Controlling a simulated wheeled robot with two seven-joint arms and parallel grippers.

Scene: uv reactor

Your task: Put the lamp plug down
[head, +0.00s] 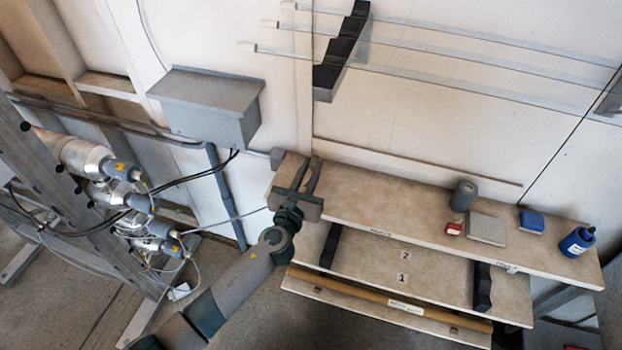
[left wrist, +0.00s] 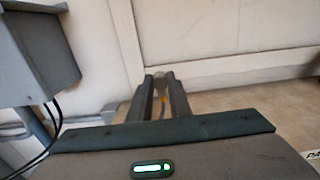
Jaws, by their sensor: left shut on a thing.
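My left gripper (head: 306,168) is over the left end of the upper shelf board (head: 375,205). In the left wrist view its two long dark fingers (left wrist: 160,84) are close together around a small grey lamp plug (left wrist: 160,78). A bit of orange and a thin lead show between the fingers below the plug. The plug is hard to make out in the head view. I cannot tell whether it touches the board. My right gripper is not in view.
The board's left part is bare. A grey cylinder (head: 463,195), a red item (head: 454,229), a grey flat block (head: 486,229), a blue box (head: 531,221) and a blue bottle (head: 577,242) stand at its right. A grey wall box (head: 208,105) and silver lamp ends (head: 85,158) are left.

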